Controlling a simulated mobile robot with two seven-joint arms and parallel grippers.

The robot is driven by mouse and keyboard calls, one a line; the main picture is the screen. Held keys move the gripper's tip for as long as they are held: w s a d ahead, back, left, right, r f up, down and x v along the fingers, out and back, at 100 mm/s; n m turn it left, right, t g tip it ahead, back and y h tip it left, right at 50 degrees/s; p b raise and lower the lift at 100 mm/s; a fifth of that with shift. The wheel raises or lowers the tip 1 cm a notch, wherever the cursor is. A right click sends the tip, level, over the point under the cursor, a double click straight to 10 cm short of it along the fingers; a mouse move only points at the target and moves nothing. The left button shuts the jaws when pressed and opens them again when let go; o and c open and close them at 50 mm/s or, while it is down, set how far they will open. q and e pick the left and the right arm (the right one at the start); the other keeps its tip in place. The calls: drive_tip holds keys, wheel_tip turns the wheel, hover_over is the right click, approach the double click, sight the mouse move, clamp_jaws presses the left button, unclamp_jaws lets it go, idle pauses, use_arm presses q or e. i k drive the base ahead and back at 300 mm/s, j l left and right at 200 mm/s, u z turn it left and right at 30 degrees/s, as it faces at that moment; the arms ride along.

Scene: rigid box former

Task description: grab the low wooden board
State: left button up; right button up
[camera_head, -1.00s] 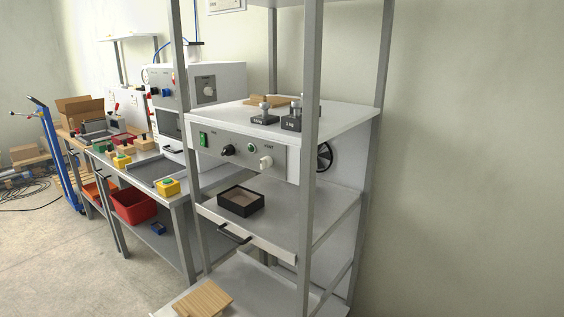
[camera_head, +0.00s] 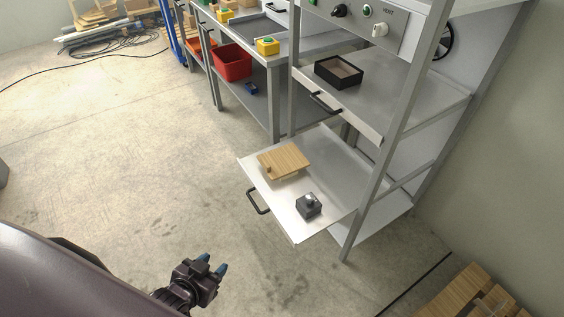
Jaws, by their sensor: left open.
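The low wooden board (camera_head: 284,160) lies flat on the lower pull-out shelf (camera_head: 331,181), towards its back left. It is light brown and slatted, with a small peg at its left edge. My left gripper (camera_head: 213,267) is open and empty over the floor at the lower middle. It is in front of the lower shelf and below it in the picture, clear of the board. My right gripper does not show.
A dark block with a metal knob (camera_head: 308,205) stands on the same shelf, nearer the front. The shelf has a black handle (camera_head: 258,202). A black open box (camera_head: 338,72) sits on the shelf above. A rack post (camera_head: 379,170) stands at right. Wooden slats (camera_head: 474,291) lie bottom right.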

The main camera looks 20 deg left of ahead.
sight(278, 163)
drive_tip(key=j+z, duration=0.1)
drive_tip(key=z, duration=0.3)
drive_tip(key=j+z, duration=0.5)
drive_tip(key=j, duration=0.3)
drive_tip(key=j+z, duration=0.2)
drive_tip(key=j, duration=0.65)
drive_tip(key=k+j, duration=0.1)
drive_tip(key=j, duration=1)
drive_tip(key=k+j, duration=0.15)
drive_tip(key=j, duration=0.4)
drive_tip(key=j+z, duration=0.1)
drive_tip(key=j, duration=0.4)
drive_tip(key=k, duration=0.05)
